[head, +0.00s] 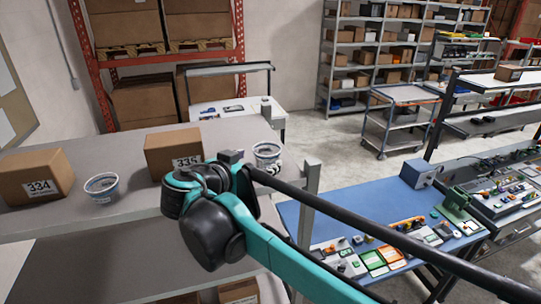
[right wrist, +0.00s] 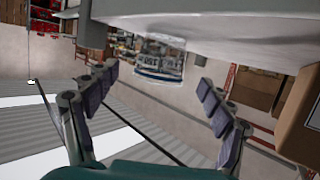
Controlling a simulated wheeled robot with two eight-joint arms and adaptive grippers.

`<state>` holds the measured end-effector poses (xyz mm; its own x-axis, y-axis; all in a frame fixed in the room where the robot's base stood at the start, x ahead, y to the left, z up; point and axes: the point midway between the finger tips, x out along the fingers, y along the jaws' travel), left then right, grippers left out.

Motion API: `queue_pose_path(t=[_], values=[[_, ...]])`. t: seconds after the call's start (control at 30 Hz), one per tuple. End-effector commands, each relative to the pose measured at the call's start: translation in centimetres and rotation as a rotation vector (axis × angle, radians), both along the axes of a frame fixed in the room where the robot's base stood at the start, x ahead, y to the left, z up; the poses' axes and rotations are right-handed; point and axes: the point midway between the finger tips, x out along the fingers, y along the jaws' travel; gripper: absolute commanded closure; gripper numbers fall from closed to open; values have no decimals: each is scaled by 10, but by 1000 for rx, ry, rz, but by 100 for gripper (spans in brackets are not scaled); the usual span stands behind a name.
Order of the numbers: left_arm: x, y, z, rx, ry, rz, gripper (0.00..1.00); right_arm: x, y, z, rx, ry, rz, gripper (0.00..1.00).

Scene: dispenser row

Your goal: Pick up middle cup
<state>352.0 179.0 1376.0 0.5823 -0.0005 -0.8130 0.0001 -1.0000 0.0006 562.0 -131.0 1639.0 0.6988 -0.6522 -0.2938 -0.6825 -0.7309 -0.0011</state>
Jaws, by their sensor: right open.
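Two cups show on the grey shelf (head: 60,232). One pale cup with dark markings (head: 102,188) stands between the two boxes. Another (head: 267,156) stands right of the box labelled 335. In the right wrist view, which is upside down, a see-through cup with dark print (right wrist: 160,62) appears ahead, between the spread fingers and apart from them; it seems to be the right-hand cup. My right gripper (right wrist: 158,92) is open and empty. In the head view my right wrist largely hides it, just left of that cup. My left gripper is not in view.
Cardboard boxes labelled 334 (head: 36,180) and 335 (head: 174,152) stand on the shelf. A grey post (head: 309,190) rises at the shelf's right end. A blue workbench (head: 330,222) with parts lies to the right. Bare shelf lies in front of the boxes.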

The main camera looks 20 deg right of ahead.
Motion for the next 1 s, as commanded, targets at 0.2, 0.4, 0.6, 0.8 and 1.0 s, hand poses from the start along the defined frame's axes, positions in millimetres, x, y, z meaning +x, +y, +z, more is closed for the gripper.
queue_pose_path(t=[0.2, 0.4, 0.6, 0.8, 1.0], values=[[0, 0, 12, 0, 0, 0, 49, 21, -20, -8, 1, 1, -4, 18], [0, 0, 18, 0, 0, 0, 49, 39, -36, -18, 0, 1, -3, 18], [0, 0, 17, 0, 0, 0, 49, 41, -37, -20, 0, 1, 0, 18], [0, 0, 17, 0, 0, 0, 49, 41, -37, -20, 0, 1, 0, 52], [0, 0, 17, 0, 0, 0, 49, 41, -37, -20, 0, 1, 0, 63]])
